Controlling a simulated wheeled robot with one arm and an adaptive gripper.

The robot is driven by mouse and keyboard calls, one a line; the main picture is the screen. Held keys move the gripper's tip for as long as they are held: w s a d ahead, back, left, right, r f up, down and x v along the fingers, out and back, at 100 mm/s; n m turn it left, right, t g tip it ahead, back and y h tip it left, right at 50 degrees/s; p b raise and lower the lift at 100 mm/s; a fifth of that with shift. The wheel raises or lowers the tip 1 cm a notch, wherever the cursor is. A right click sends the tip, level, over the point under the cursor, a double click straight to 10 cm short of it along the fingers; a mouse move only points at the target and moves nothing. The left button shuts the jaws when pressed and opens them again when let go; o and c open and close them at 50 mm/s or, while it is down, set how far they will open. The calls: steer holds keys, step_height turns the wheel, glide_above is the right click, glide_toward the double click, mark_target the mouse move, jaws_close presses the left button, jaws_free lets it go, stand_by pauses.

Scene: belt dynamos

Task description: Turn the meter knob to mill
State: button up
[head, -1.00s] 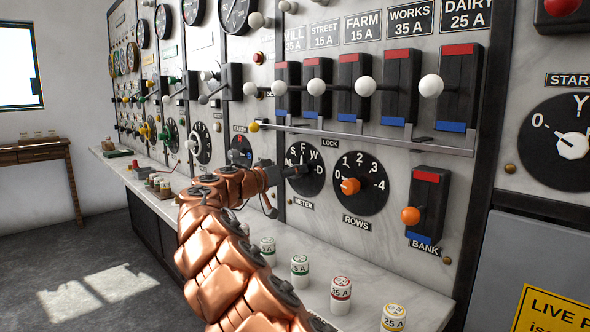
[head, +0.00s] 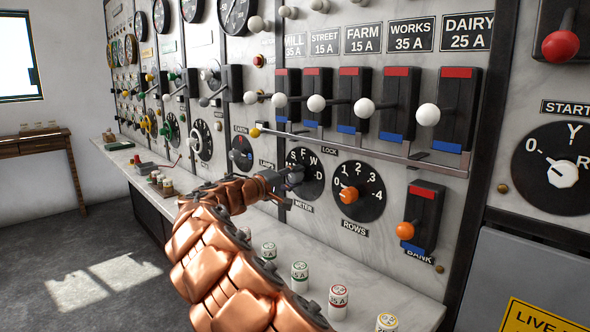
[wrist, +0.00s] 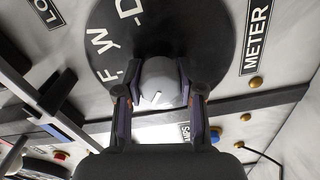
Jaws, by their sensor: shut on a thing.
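The meter dial (head: 314,186) is a round black plate with white letters on the marble panel, above the METER label (head: 303,207). S, F, W and D are readable in the head view. In the wrist view, the pale grey meter knob (wrist: 160,78) sits in the middle of the dial (wrist: 203,32), with a short white mark on its lower side. F, W and D show; the other letters are hidden behind my gripper. My gripper (wrist: 158,90) is shut on the knob, one finger on each side. It also shows in the head view (head: 292,176), covering the knob.
The ROWS dial (head: 365,205) with its orange knob is close on the right. A horizontal lock bar (head: 345,143) and a row of white-knobbed switches are above. Several fuses (head: 300,277) stand on the marble ledge below.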

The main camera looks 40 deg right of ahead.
steer(key=n+p, duration=0.4)
steer(key=n, duration=0.1)
steer(key=shift+n, duration=0.3)
steer(key=shift+p, duration=0.3)
steer(key=o, duration=1.1)
steer(key=shift+o, duration=0.2)
steer(key=shift+a, duration=0.15)
steer(key=a, duration=1.1)
steer(key=shift+w+a, duration=0.15)
steer(key=shift+a, duration=0.25)
